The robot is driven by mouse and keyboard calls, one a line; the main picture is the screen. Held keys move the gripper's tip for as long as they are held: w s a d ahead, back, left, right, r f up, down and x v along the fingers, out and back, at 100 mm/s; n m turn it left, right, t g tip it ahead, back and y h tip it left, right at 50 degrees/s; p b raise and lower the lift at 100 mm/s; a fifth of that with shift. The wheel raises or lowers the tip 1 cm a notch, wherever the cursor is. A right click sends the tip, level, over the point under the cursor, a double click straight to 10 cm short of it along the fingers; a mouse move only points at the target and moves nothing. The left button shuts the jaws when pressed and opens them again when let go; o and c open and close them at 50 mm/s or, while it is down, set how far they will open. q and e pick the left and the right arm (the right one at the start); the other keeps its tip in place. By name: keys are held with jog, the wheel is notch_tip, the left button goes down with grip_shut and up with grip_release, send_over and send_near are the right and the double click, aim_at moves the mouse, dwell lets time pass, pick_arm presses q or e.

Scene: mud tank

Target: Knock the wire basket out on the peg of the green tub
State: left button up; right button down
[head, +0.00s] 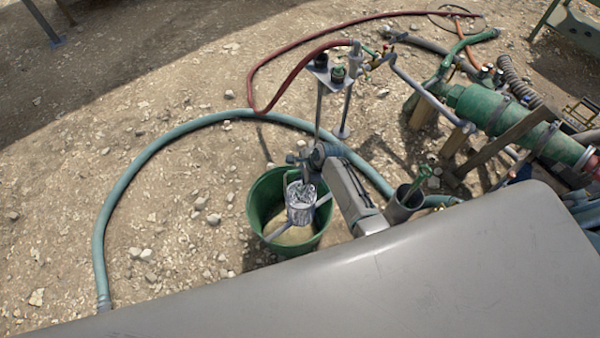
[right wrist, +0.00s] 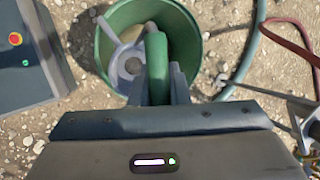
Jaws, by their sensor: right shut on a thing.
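The green tub (head: 257,205) stands on the ground in the middle of the head view, with pale material in its bottom. The wire basket (head: 300,208), a small silvery cylinder, is over the tub's opening. My right gripper (head: 305,181) is just above the basket. In the right wrist view my right gripper (right wrist: 158,88) is shut on a green handle (right wrist: 157,55). I cannot tell whether basket and peg touch. My left gripper is out of view.
A teal hose (head: 120,190) curves around the tub. A stand (head: 338,75) with dark-topped fittings and a red hose (head: 270,75) are behind. A grey cylinder (head: 403,208) holding a green-handled thing is at right, near a green pump (head: 490,110). Gravelly ground at left is open.

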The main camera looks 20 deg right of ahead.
notch_tip(320, 180, up, 4)
jog(key=p, duration=0.3)
jog(key=shift+f, duration=0.1)
notch_tip(320, 180, up, 2)
jog(key=shift+r+p, duration=0.1)
jog(key=shift+p, duration=0.5)
jog(key=shift+r, duration=1.5)
